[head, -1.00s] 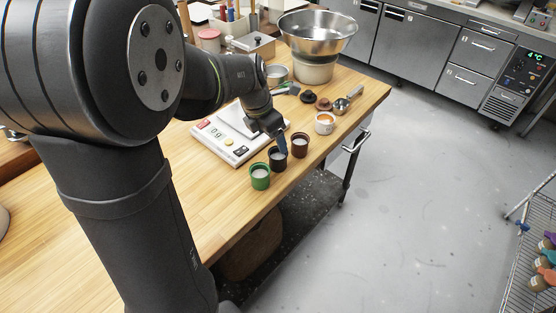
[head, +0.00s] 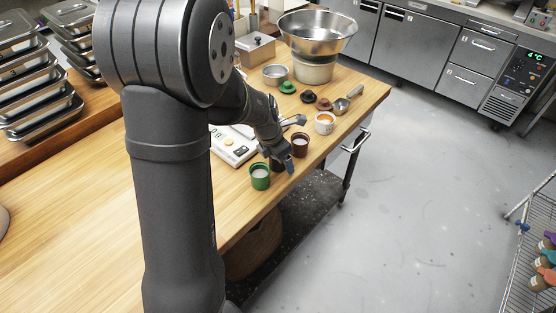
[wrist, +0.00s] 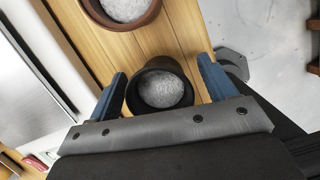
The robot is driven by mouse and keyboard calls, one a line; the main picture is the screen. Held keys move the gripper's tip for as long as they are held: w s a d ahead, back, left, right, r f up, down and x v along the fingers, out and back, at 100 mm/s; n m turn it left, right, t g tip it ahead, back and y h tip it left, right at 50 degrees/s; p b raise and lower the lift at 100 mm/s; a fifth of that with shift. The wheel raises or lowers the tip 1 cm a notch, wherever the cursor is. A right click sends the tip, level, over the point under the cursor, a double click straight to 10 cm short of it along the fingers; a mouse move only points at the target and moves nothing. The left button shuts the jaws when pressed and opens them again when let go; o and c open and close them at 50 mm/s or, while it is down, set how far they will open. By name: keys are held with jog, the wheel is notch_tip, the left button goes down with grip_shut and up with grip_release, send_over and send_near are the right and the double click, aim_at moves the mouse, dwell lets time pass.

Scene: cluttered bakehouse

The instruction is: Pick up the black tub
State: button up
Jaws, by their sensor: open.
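The black tub (wrist: 160,66), with pale grainy contents, stands upright on the wooden table between my gripper's two blue fingers in the wrist view. My gripper (wrist: 164,86) is open, with one finger on each side of the tub. The left finger is close to the tub's wall; a gap shows at the right finger. In the head view my gripper (head: 284,163) is low at the table's front edge and hides most of the black tub.
A green tub (head: 260,177) stands just left of my gripper and a brown tub (head: 300,146) just behind it. A white scale (head: 232,147) lies to the left. The table edge is close by.

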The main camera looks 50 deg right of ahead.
jog(key=c, duration=1.1)
jog(key=shift+r, duration=0.1)
